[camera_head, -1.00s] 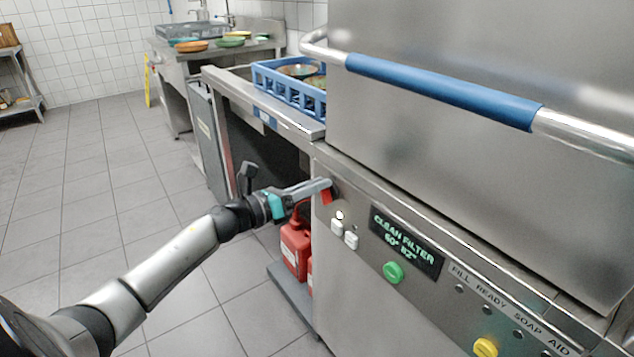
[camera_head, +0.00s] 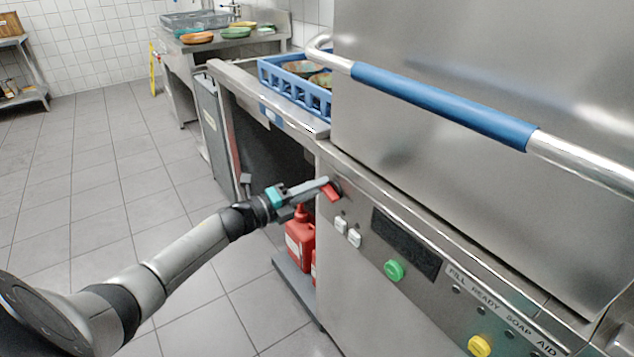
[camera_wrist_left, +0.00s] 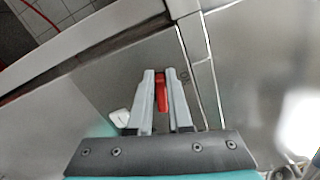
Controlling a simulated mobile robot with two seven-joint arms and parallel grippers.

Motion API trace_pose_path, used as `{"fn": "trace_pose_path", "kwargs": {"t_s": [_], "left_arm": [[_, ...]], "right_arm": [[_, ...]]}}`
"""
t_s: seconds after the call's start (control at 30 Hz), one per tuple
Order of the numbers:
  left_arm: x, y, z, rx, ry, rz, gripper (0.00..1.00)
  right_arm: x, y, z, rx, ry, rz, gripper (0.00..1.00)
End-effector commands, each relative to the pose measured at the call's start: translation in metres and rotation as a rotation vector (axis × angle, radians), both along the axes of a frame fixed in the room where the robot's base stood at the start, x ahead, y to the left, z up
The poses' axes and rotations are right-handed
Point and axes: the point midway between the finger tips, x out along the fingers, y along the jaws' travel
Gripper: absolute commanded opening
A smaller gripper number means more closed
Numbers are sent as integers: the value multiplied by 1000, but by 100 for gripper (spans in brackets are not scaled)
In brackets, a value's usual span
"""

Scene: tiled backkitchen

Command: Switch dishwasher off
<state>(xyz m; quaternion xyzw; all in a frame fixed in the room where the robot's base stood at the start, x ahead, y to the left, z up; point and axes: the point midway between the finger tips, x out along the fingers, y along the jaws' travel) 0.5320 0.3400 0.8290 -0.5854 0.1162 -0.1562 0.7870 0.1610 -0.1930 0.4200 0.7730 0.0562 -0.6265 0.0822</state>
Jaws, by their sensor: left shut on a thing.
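The dishwasher (camera_head: 450,220) is a steel machine on the right with a control panel. A red rotary switch (camera_head: 331,192) sits at the panel's upper left corner; it also shows in the left wrist view (camera_wrist_left: 161,95). My left gripper (camera_head: 325,185) is at the switch. In the left wrist view its two grey fingers (camera_wrist_left: 160,80) are on either side of the red handle, shut on it. The handle is tilted down to the right in the head view. The panel display (camera_head: 406,243) is dark. My right gripper is not in view.
White buttons (camera_head: 354,238), a green button (camera_head: 394,271) and a yellow button (camera_head: 479,346) are on the panel. A blue-sleeved bar (camera_head: 440,103) crosses the hood. A blue rack (camera_head: 293,87) stands on the counter. Red canisters (camera_head: 299,240) are below. The floor at left is clear.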

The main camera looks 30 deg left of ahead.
Motion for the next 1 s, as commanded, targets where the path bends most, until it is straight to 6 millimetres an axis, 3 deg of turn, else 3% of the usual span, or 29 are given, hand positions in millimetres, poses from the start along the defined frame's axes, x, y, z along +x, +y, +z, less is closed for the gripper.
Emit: {"fn": "trace_pose_path", "kwargs": {"t_s": [0.4,1.0], "left_arm": [[0,0,-7,-230,97,-2,0],[0,0,-9,-286,119,-3,0]], "right_arm": [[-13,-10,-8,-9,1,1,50],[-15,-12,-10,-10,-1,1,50]]}}
